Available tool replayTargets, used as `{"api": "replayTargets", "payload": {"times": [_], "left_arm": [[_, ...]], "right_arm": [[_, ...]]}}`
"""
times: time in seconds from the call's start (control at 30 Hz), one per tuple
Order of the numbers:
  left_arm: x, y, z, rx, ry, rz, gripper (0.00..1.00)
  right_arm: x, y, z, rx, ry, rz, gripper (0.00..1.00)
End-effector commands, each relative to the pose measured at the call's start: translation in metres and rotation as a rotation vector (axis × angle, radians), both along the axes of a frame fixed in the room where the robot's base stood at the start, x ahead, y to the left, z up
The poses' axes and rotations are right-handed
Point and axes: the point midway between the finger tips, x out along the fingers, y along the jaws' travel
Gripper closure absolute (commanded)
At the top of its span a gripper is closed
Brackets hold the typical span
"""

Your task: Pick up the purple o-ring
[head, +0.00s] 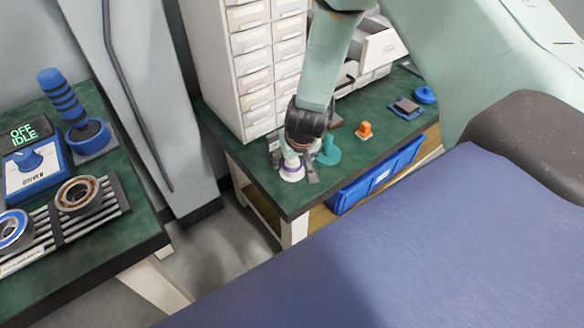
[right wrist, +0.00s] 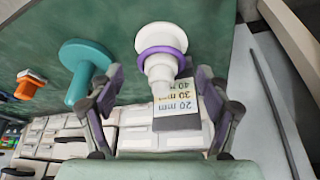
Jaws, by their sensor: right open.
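The purple o-ring (right wrist: 164,50) sits around a white stepped cone (right wrist: 158,70), near its wide base, in the right wrist view. In the head view the purple o-ring (head: 291,172) shows as a thin band on the white cone (head: 291,163), near the front corner of the green bench. My right gripper (head: 294,164) is over the cone, with its fingers on either side. In the right wrist view the open right gripper (right wrist: 157,82) has nothing between its pads, and the ring lies beyond the fingertips. My left gripper is not in view.
A teal post on a disc (head: 328,153) stands close beside the right gripper. An orange part (head: 364,131) is farther right. A size card (right wrist: 178,105) lies beside the cone. A white drawer cabinet (head: 262,62) stands behind. A second bench (head: 100,225) is at left.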

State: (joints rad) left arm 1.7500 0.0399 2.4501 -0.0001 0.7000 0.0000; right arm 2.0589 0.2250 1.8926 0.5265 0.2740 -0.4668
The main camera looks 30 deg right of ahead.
Motion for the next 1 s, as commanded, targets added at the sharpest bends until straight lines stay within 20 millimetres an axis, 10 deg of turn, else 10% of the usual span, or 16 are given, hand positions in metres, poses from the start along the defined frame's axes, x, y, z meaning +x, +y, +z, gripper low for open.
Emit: {"api": "replayTargets", "payload": {"times": [0.27,0.7,1.0], "left_arm": [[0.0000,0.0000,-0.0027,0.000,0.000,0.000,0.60],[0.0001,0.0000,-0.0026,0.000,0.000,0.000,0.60],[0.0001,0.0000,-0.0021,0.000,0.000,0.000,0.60]], "right_arm": [[0.0030,0.0015,-0.0054,0.000,-0.001,0.002,0.23],[0.0028,0.0013,-0.0053,0.000,0.000,0.002,0.60],[0.0028,0.0013,-0.0045,0.000,0.000,0.002,0.65]]}}
